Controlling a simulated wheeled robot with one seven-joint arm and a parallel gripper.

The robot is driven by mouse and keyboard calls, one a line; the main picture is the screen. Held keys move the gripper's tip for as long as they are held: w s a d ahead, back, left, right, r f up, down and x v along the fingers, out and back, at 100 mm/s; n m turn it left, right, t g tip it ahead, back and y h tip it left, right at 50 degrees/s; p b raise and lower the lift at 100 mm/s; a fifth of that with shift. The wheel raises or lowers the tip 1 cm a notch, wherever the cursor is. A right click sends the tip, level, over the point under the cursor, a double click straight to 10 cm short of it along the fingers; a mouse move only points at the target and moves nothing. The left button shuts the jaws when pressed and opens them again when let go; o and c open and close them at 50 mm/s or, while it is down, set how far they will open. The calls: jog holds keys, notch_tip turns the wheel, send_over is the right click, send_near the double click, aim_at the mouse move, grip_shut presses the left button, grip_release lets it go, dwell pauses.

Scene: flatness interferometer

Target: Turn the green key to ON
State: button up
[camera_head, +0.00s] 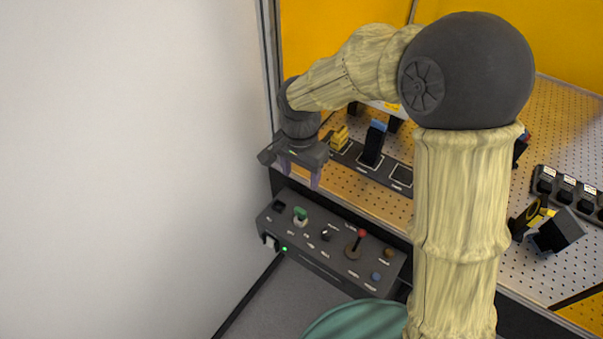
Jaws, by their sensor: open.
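The green key (300,214) stands on the dark control box (322,260), near its upper left corner. Its labels are too small to read, so I cannot tell which position it points to. My gripper (300,180) is open and empty, fingers pointing down. In the picture it hangs just above the green key and the box's back edge, apart from the key. Nothing hides the key.
The box also bears a red-topped lever (361,234), a black knob (325,234), a blue button (376,276) and a lit green lamp (285,249). A perforated bench (560,120) with mounts lies behind. A white wall (120,170) stands left.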

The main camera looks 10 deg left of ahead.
aim_at(301, 209)
jog(key=shift+s+f, duration=0.1)
jog(key=shift+f, duration=0.05)
notch_tip(301, 209, down, 17)
jog(key=shift+f+p, duration=0.1)
jog(key=shift+p, duration=0.9)
jog(key=shift+d, duration=0.1)
jog(key=c, duration=1)
jog(key=shift+n, duration=1.2)
jog(key=shift+c, duration=0.2)
jog(key=shift+n, duration=1.2)
jog(key=shift+p, duration=0.3)
